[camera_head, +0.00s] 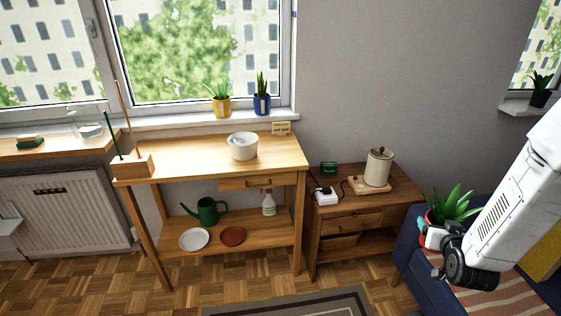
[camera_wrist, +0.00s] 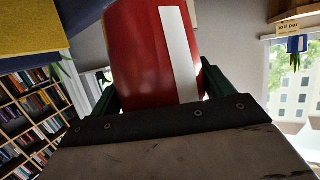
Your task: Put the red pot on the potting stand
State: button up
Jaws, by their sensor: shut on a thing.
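The red pot (camera_head: 429,217) holds a spiky green plant (camera_head: 453,203) and shows at the right, over the blue sofa. In the wrist view the red pot (camera_wrist: 150,55), with a white stripe, fills the middle between the fingers. My gripper (camera_head: 437,238) is shut on it; the wrist view shows a dark green finger on each side. I cannot tell whether the pot touches the sofa. The potting stand (camera_head: 190,158) is the wooden table under the window at centre-left, with a drawer and a lower shelf. My gripper is well to its right.
White bowl-like pots (camera_head: 243,147), a small sign (camera_head: 281,128) and a wooden block with rods (camera_head: 132,165) stand on the stand's top. A side cabinet (camera_head: 345,222) with a beige canister (camera_head: 378,167) lies between stand and sofa (camera_head: 408,240). The stand's top front is mostly clear.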

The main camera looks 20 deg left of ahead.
aim_at(198, 159)
jog(key=k, duration=0.85)
jog(key=u, duration=0.8)
jog(key=i, duration=2.5)
jog(key=u, duration=0.1)
